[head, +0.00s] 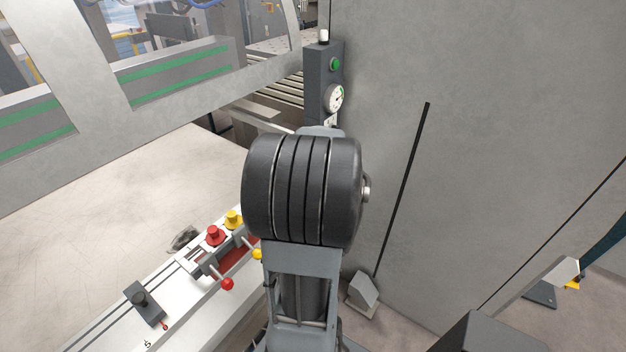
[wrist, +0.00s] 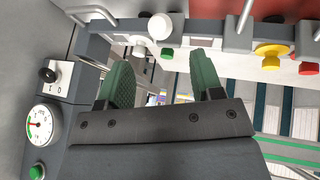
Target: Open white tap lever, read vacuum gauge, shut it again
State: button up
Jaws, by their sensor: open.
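The vacuum gauge (wrist: 42,122), a round white dial with coloured marks, sits at the left edge of the wrist view, turned round. It also shows on the dark grey post in the head view (head: 335,98). Its reading is too small to tell. A white round knob (wrist: 160,26), which looks like the tap lever's end, is at the top of the wrist view, beyond my fingertips. My gripper (wrist: 159,62) is open and empty, its green-padded fingers apart and pointing toward the knob, not visibly touching it. In the head view my arm hides the gripper and the knob.
A green button (head: 335,64) is above the gauge. A black knob (wrist: 49,75) sits on a white plate beside the gauge. A small green knob (wrist: 167,53) is near the white one. Yellow (wrist: 270,53) and red knobs (wrist: 308,68) are at right. A grey wall (head: 490,120) stands close to my arm.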

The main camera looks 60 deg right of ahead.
jog(key=shift+v, duration=1.5)
dwell(1.2)
